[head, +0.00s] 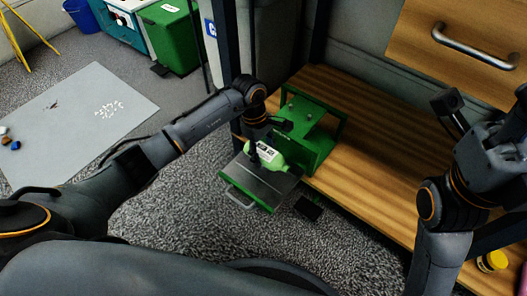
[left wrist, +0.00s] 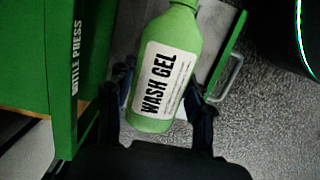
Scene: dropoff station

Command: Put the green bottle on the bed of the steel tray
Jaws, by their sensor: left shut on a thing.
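The green bottle (head: 272,157) has a white label that reads "WASH GEL" in the left wrist view (left wrist: 170,75). My left gripper (head: 257,152) is shut on it, with a finger on each side (left wrist: 163,100). The bottle is over the steel tray (head: 258,187), which has green edges and a front handle; I cannot tell whether it touches the bed. The tray's green edge and handle also show in the left wrist view (left wrist: 231,60). My right gripper (head: 455,112) is at the far right, away from the tray; its fingers are unclear.
The tray sticks out from a green bottle press (head: 318,140) on a wooden bench (head: 375,165). The press stands close to my left gripper. A yellow-lidded jar (head: 492,261) is at the lower right. A green bin (head: 168,38) stands at the back left.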

